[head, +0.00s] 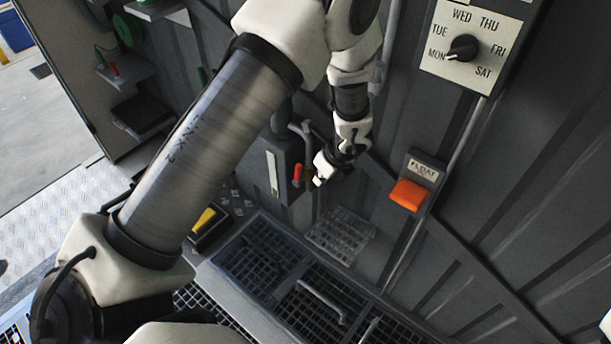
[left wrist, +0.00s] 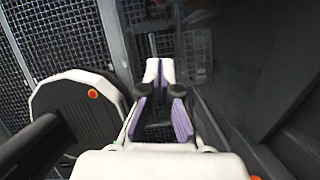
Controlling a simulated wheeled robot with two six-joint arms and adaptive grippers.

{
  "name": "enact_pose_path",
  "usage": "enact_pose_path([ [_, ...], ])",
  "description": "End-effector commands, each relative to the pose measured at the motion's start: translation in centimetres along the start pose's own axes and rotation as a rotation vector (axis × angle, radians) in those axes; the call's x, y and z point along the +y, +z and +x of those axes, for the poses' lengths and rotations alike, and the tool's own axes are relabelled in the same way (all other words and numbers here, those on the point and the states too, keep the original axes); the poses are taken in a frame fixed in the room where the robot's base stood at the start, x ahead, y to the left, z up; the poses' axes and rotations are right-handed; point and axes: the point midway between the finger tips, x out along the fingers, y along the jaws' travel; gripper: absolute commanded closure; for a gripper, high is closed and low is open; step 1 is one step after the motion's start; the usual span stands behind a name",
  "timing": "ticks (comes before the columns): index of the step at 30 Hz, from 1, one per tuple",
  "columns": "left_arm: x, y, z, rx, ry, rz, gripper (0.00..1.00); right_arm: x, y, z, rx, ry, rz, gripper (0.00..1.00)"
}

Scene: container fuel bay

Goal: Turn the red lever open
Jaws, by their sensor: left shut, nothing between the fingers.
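The red lever (head: 297,174) is a small upright red handle on the side of a dark box (head: 283,160) on the corrugated wall, in the middle of the head view. My left gripper (head: 318,181) is just right of the lever in that view. Whether it touches the lever I cannot tell. In the left wrist view the left gripper's purple-padded fingers (left wrist: 160,68) are shut with nothing between them. The lever does not show in the left wrist view. My right gripper is not in view.
An orange float switch (head: 408,195) and a weekday dial (head: 463,47) are on the wall to the right. A yellow-handled part (head: 204,220) lies lower left of the lever. A dark grated tray (head: 335,303) stretches below. Shelves (head: 140,112) stand at the upper left.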

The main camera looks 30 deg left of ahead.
Motion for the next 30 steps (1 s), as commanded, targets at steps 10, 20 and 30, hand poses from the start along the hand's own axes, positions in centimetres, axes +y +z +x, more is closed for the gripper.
enact_pose_path([
  [10,0.0,2.5,5.0,0.001,0.0,-0.003,1.0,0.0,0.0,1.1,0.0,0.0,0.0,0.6],
  [20,0.0,3.9,5.4,0.0,0.0,0.002,1.0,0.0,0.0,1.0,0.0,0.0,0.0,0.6],
  [30,0.2,5.7,5.7,-0.001,0.0,0.0,1.0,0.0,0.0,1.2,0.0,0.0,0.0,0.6],
])
